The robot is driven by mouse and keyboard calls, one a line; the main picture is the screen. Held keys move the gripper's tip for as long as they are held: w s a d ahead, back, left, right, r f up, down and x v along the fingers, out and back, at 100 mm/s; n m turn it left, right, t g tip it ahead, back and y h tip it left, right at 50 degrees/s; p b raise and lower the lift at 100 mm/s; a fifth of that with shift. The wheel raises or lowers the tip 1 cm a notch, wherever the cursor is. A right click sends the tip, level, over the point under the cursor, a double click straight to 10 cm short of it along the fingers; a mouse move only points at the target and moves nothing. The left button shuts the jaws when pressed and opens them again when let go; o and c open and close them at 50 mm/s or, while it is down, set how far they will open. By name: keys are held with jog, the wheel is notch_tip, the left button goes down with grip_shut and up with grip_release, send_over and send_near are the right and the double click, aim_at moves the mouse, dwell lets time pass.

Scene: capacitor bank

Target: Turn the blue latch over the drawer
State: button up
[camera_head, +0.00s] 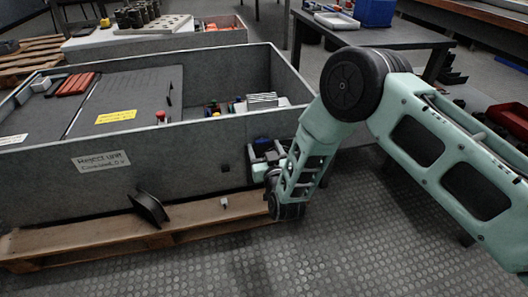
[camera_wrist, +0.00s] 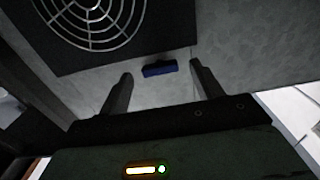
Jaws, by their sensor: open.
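The blue latch (camera_wrist: 160,69) is a small dark-blue bar on a grey panel in the wrist view. It lies nearly level, slightly tilted. My gripper (camera_wrist: 161,72) is open, with one finger on each side of the latch in the picture. Nothing shows between the fingers except the latch beyond them; I cannot tell whether they touch it. In the head view my gripper (camera_head: 262,168) is at the right end of the grey bin's front wall, partly hidden by my arm. No drawer can be made out clearly.
A round fan grille (camera_wrist: 95,18) on a dark plate is just above and left of the latch. The grey bin (camera_head: 60,190), labelled as a reject unit, stands on a wooden pallet (camera_head: 100,235). A dark table (camera_head: 385,35) is behind my arm. The front floor is clear.

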jog(key=shift+w+a, duration=0.15)
jog(key=shift+w, duration=0.4)
jog(key=c, duration=1)
